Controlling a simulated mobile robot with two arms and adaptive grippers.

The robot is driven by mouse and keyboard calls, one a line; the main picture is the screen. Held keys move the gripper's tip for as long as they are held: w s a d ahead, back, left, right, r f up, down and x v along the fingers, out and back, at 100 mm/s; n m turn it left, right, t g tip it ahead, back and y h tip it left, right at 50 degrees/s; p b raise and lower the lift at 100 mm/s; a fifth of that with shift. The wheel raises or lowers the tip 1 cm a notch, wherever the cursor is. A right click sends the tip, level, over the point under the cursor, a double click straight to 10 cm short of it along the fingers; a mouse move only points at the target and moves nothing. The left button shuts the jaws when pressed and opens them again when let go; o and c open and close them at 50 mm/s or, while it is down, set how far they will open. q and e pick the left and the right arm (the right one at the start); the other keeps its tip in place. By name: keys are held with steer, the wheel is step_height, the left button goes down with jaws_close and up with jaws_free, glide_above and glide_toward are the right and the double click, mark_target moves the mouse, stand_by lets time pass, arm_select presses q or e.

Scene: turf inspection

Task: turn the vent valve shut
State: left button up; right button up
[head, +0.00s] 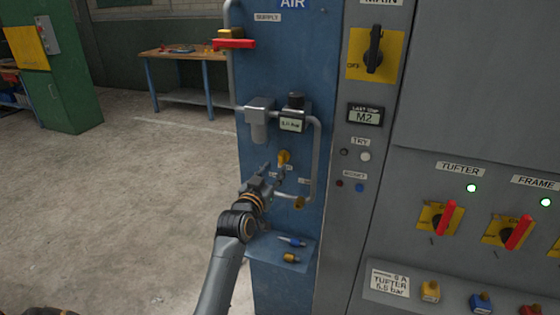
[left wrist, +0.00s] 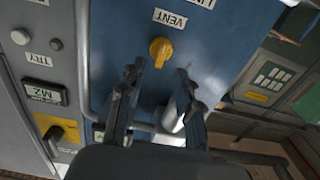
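The vent valve is a small yellow knob (head: 284,157) on the blue air panel (head: 290,75). In the left wrist view the yellow knob (left wrist: 160,50) sits beside a white VENT label (left wrist: 170,19). My left gripper (head: 273,171) is just in front of the panel, close to the knob. In the left wrist view my left gripper's fingers (left wrist: 161,72) are apart, with the knob beyond their tips and in line with the gap. Nothing is between the fingers, and no contact with the knob shows. My right gripper is not in view.
A red supply handle (head: 234,43) sticks out at the upper left of the panel. A regulator gauge (head: 292,124) and grey pipe (head: 317,160) are near the gripper. A small shelf (head: 268,250) with coloured fittings is below. Open floor (head: 130,210) lies left.

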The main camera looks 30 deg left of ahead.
mark_target(280, 161)
arm_select(q)
steer(key=shift+x, duration=2.55)
jaws_close()
